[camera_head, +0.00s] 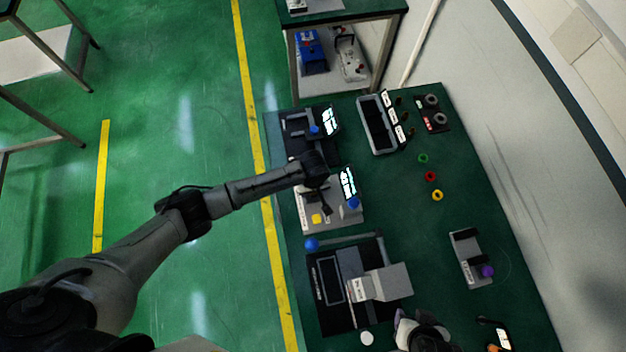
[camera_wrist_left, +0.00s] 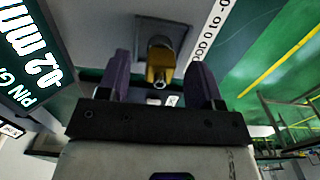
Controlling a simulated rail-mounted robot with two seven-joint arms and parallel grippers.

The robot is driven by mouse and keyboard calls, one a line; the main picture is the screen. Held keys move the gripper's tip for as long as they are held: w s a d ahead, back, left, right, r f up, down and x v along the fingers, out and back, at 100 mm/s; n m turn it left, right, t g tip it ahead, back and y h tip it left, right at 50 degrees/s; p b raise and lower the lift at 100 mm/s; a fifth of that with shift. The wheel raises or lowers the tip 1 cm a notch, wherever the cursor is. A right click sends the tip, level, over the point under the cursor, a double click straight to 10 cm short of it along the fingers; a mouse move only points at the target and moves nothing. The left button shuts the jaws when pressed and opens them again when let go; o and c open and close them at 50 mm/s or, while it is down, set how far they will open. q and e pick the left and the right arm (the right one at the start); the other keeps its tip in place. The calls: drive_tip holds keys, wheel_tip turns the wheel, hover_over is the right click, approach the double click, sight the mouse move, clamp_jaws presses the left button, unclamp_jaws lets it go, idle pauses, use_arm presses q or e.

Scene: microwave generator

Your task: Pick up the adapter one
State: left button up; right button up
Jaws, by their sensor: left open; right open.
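A gold-coloured fitting (camera_wrist_left: 160,62) sits in a grey fixture (camera_wrist_left: 152,35) in the left wrist view; no label tells me whether it is adapter one. My left gripper (camera_wrist_left: 160,85) is open, its two purple fingers apart with the fitting showing between and beyond them. I cannot tell whether they touch it. In the head view my left arm reaches in from the left, and its gripper (camera_head: 326,208) is over a grey station (camera_head: 335,216) with a yellow block (camera_head: 317,218). My right gripper (camera_head: 416,322) is open at the bottom edge, partly cut off.
Green, red (camera_head: 430,176) and yellow rings lie on the green table (camera_head: 400,220). A grey bin (camera_head: 378,125) stands at the back. A black-based device (camera_head: 330,292) is at the front left, and a grey block with a purple knob (camera_head: 470,258) is at the right.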

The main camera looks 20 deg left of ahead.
use_arm(q)
drive_tip(key=shift+f, duration=1)
drive_tip(key=c, duration=1.1)
clamp_jaws()
drive_tip(key=shift+r, duration=0.1)
